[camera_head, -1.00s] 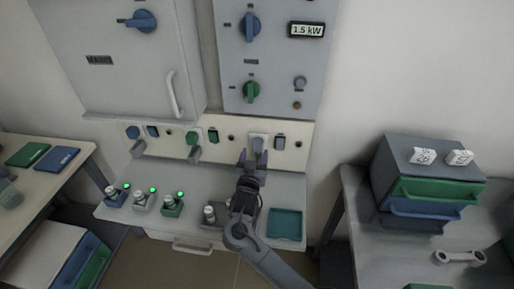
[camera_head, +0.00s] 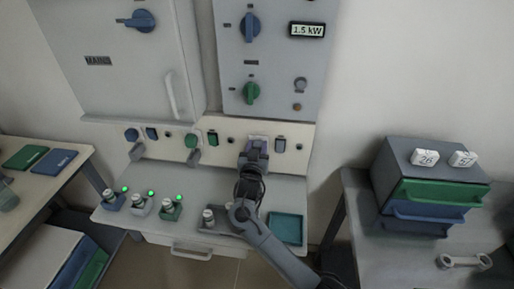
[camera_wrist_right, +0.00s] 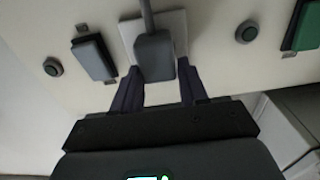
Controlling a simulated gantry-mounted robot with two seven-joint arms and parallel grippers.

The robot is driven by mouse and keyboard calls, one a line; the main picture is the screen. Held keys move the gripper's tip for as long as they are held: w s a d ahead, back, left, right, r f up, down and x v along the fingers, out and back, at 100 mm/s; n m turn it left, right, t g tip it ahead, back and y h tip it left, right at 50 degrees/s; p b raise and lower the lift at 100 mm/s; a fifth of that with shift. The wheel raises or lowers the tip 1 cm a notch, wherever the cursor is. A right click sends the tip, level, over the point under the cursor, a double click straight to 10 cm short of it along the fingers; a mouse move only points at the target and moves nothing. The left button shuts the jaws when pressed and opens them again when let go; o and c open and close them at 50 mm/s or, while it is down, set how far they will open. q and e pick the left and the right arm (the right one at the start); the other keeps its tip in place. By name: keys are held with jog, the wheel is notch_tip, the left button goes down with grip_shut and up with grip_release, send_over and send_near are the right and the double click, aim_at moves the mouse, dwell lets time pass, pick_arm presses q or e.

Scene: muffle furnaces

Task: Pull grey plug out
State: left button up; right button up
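The grey plug (camera_wrist_right: 155,56) sits in a pale square socket plate (camera_wrist_right: 178,22) on the cream panel, with a grey cord or stem running from it in the right wrist view. My right gripper (camera_wrist_right: 160,77) is open, with its dark fingers on either side of the plug's end. The left finger is very close to the plug, and a gap shows at the right finger. In the head view my right gripper (camera_head: 254,148) is right at the panel and hides most of the plug; the plate's top edge (camera_head: 258,137) shows above it. My left gripper is not in view.

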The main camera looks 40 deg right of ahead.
grip_shut()
jog(key=shift+s+a+r+p, duration=0.15)
jog(key=shift+a+r+p, duration=0.1)
jog(key=shift+p, duration=0.25)
jog(key=p+v, duration=0.2)
jog(key=v, duration=0.1)
jog(key=shift+s+f+p, duration=0.1)
jog(key=shift+p, duration=0.2)
jog(key=shift+s+a+f, duration=0.1)
jog(key=shift+a, duration=0.05)
jog(key=o, duration=0.5)
grip_release()
jog(key=shift+o, duration=0.2)
